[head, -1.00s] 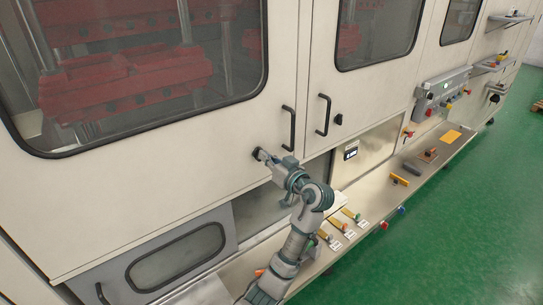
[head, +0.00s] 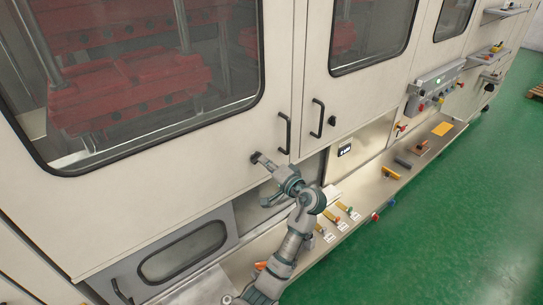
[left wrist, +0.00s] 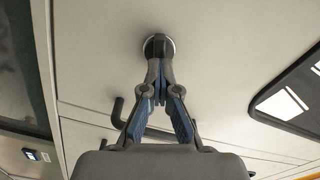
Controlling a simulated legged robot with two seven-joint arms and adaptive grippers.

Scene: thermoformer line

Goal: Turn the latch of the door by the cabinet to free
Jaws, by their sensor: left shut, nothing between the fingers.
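The big left door (head: 170,170) is cream with a wide window. A small round dark latch sits near its lower right corner; in the left wrist view the latch (left wrist: 158,43) is a dark knob on a pale ring. My left gripper (head: 262,160) is at this latch and covers most of it in the head view. In the left wrist view the fingers (left wrist: 160,72) are shut, with their tips right at the knob, nothing held between them. Whether they touch it I cannot tell. A similar dark latch (head: 332,121) is on the right door (head: 345,95). My right gripper is not in view.
Black bar handles stand close by on the left door (head: 284,133) and right door (head: 317,118). A steel ledge (head: 360,195) with coloured levers runs below. A grey windowed hatch (head: 180,250) is lower left. Green floor (head: 450,220) is clear at right.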

